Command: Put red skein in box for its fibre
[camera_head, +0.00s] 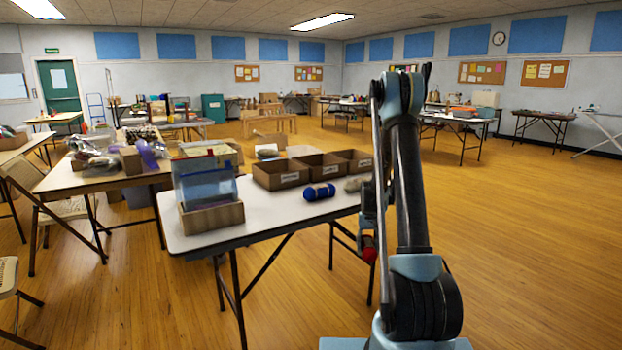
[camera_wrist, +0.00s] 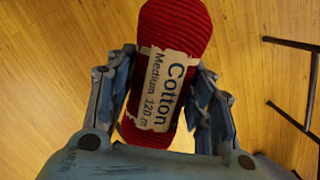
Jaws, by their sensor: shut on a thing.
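The red skein (camera_wrist: 172,25) is held in my gripper (camera_wrist: 163,95), with a finger pressed on each side of it. Its paper label reads "Cotton Medium 120 m". In the head view the red skein (camera_head: 369,248) shows small beside my arm, beyond the right end of the near table and below its top. Three open cardboard boxes stand in a row on that table: a left box (camera_head: 281,183), a middle box (camera_head: 322,175) and a right box (camera_head: 360,163).
A blue skein (camera_head: 319,192) and a grey-beige skein (camera_head: 353,185) lie on the near table (camera_head: 262,215) in front of the boxes. A cardboard tray (camera_head: 211,217) with clear blue-tinted packets stands at its left end. Open wooden floor lies to the right.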

